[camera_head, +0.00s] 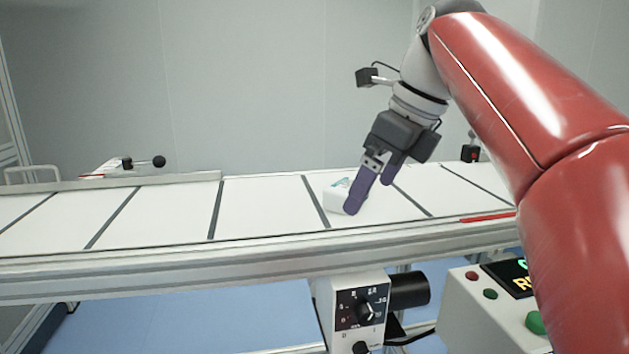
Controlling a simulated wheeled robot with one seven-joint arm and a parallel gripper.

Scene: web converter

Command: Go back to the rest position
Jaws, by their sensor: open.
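My gripper (369,187) hangs over the conveyor belt (265,208) with its purple fingers pointing down and slightly left. The fingers are apart. A small white item (335,197) with a teal mark sits on the belt right by the fingers. The near finger covers part of this item, and I cannot tell whether it touches it. My red arm reaches in from the right side of the picture.
A dial box (362,312) hangs on the conveyor's front. A control box (480,318) with red and green buttons stands at the lower right below my arm. A metal rail (150,184) runs along the belt's far left edge. The space above the belt's left is clear.

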